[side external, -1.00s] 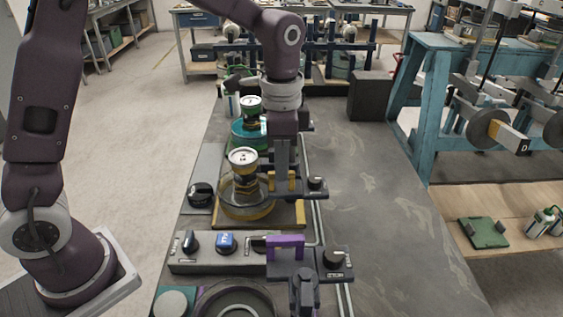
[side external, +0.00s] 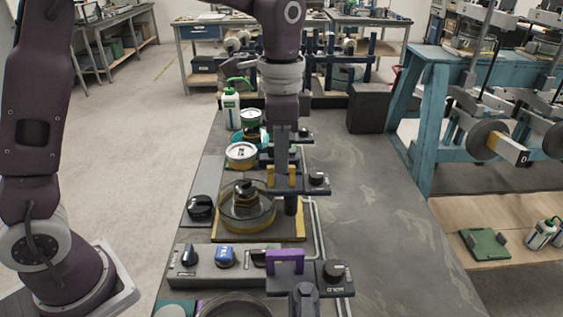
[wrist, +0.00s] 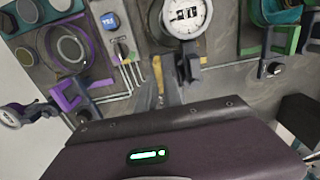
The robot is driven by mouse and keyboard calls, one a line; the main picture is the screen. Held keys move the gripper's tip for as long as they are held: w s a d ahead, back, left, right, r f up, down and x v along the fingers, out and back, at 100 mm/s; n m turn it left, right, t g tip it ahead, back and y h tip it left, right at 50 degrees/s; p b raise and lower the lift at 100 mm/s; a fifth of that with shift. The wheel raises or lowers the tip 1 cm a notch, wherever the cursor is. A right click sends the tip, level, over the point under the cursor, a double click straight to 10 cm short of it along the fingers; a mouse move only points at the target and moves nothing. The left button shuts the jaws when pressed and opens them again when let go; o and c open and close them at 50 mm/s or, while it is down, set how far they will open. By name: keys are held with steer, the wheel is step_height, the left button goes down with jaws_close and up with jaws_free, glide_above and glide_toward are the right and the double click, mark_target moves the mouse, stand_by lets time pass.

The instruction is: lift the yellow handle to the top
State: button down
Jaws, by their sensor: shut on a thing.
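The yellow handle (side external: 283,177) sits on a grey lever block with a black knob (side external: 317,179), raised above a dark post beside the middle station. My gripper (side external: 284,172) points down from above and is shut on the yellow handle. In the wrist view, a yellow piece of the handle (wrist: 157,72) shows at my gripper's fingers (wrist: 164,93); the rest is hidden. The white dial face (wrist: 185,16) also shows in the wrist view.
A purple handle (side external: 285,262) stands in front, at another lever station. A control strip with a blue block (side external: 225,256) lies to its left. A green-and-white bottle (side external: 231,105) and a teal station stand behind. The bench top (side external: 375,220) to the right is clear.

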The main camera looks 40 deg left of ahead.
steer(key=shift+w+r, duration=0.1)
steer(key=shift+r, duration=0.05)
steer(key=c, duration=1.5)
jaws_free()
step_height(320, 180, up, 6)
steer(key=shift+r, duration=0.5)
steer(key=s+a+r+n+t, duration=0.3)
steer(key=s+a+n, duration=0.1)
steer(key=s, duration=0.6)
steer(key=s+a+f+n+t, duration=0.1)
steer(key=s, duration=0.3)
steer(key=s+f+n, duration=0.2)
steer(key=s, duration=0.2)
steer(key=s+a+f+n+t, duration=0.1)
steer(key=s+f+n, duration=0.1)
steer(key=s, duration=0.2)
steer(key=shift+s+a+f+t, duration=0.1)
steer(key=shift+a+f+t, duration=0.05)
steer(key=shift+a+t, duration=0.15)
